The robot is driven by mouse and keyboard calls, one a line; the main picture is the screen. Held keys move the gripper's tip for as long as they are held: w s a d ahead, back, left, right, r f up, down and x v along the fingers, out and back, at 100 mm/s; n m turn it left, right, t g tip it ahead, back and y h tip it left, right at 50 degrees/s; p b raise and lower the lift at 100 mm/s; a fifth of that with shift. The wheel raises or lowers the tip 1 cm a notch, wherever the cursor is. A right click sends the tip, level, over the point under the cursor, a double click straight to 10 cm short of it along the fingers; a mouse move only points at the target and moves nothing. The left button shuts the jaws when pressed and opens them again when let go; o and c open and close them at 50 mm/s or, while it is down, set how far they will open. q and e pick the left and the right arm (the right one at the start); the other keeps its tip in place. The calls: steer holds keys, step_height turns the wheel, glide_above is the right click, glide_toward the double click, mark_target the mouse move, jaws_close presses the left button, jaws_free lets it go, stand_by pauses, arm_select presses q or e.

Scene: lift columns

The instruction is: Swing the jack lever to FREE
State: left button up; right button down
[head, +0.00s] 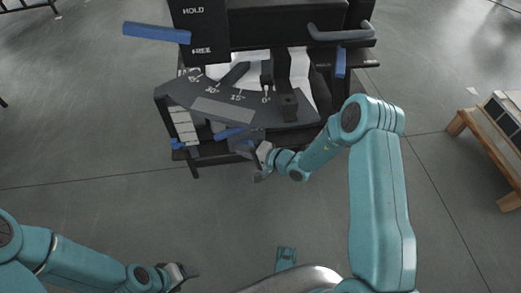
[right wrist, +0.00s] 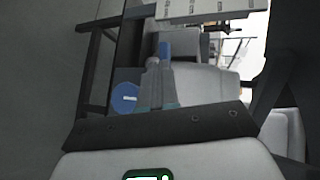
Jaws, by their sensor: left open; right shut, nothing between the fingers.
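A dark machine (head: 225,110) stands ahead, with the words HOLD and FREE on its upper left panel. A blue-handled lever (head: 157,32) sticks out to the left of that panel, at a height between the two words. No label names it as the jack lever. My right gripper (head: 262,162) is shut and empty at the machine's lower front edge, close to a blue bar (head: 235,132); I cannot tell whether they touch. It is well below the HOLD/FREE lever. My left gripper (head: 182,277) is low at the front, away from the machine, open and partly cut off.
An angle plate (head: 222,106) has a dark pointer and marks including 0, 15 and 30. Another blue handle (head: 340,62) hangs at the right. The right wrist view shows a blue-tipped handle (right wrist: 165,50) and a blue disc (right wrist: 124,97). A wooden stand (head: 462,122) is far right.

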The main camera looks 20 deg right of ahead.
steer(key=p+v, duration=0.2)
steer(key=v, duration=0.6)
steer(key=s+a+f+n+g+y, duration=0.1)
steer(key=s+a+f+n+g, duration=0.1)
steer(key=s+a+g, duration=0.4)
steer(key=s+a+f+n+g+y, duration=0.1)
steer(key=s+a+f+g, duration=0.25)
steer(key=s, duration=0.35)
steer(key=s+d+f+n+g+h, duration=0.1)
steer(key=s+f+n+g+h, duration=0.15)
steer(key=s, duration=0.35)
steer(key=s+d+f+n+g+h, duration=0.1)
steer(key=s+n+g+h, duration=0.15)
steer(key=s, duration=0.35)
step_height(320, 180, up, 30)
steer(key=w+a+t+h+p, duration=0.1)
steer(key=w+t+p, duration=0.1)
steer(key=p, duration=2.7)
steer(key=shift+a+n+t+h, duration=0.3)
steer(key=shift+n+t, duration=0.1)
steer(key=shift+t, duration=0.15)
steer(key=shift+f, duration=0.2)
